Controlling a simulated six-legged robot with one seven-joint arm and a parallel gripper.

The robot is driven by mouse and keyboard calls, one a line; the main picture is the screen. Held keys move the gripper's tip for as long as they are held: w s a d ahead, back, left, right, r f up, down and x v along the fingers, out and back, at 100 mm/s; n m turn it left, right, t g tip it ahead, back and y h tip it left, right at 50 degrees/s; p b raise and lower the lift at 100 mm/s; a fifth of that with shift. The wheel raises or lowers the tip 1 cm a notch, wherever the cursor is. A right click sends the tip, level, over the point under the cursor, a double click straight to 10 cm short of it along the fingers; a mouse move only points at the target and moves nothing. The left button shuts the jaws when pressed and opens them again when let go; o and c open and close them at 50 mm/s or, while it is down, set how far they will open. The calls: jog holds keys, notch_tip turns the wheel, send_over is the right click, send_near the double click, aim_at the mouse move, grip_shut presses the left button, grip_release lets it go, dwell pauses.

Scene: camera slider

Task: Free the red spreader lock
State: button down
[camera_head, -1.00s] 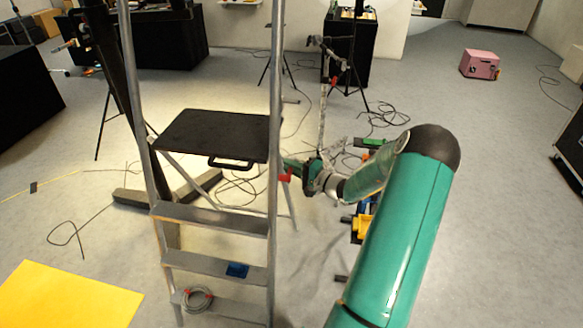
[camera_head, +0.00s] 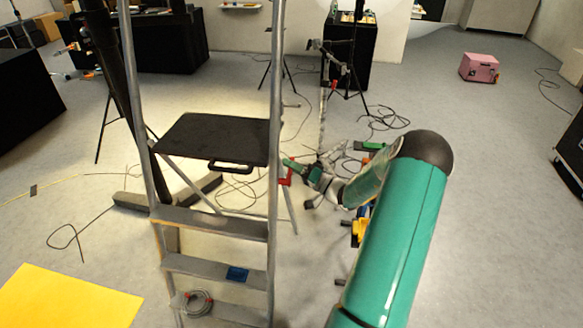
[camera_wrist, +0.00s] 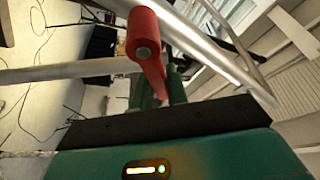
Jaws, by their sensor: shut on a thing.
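The red spreader lock (camera_head: 286,181) sits at the right side of the stepladder (camera_head: 210,222), just below the black platform's level. In the wrist view the lock (camera_wrist: 143,36) is a red lever with a rounded, bolt-like end, in front of a metal rail. My gripper (camera_head: 288,164) reaches the lock from the right. In the wrist view its two green fingers (camera_wrist: 160,88) are closed around the lower part of the red lever, which hides part of their grip. Whether the lock is released cannot be told.
The black platform (camera_head: 212,137) has a handle at its front. A blue item (camera_head: 237,272) and a coiled cable (camera_head: 198,302) lie on the lower steps. Tripods and loose cables stand behind. A yellow panel (camera_head: 68,297) is at front left, a pink box (camera_head: 479,66) far right.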

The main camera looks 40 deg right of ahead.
jog(key=shift+s+a+r+n+t+y, duration=0.15)
jog(key=shift+a+r+n+y, duration=0.1)
jog(key=shift+n, duration=0.45)
jog(key=shift+s+a+r+n+t+y, duration=0.15)
jog(key=shift+n+y, duration=0.1)
jog(key=shift+n, duration=0.45)
jog(key=shift+w, duration=0.1)
jog(key=c, duration=1.4)
grip_release()
jog(key=shift+d, duration=0.1)
jog(key=v, duration=1.3)
jog(key=shift+s+d, duration=0.15)
jog(key=shift+s, duration=0.2)
jog(key=shift+c, duration=0.4)
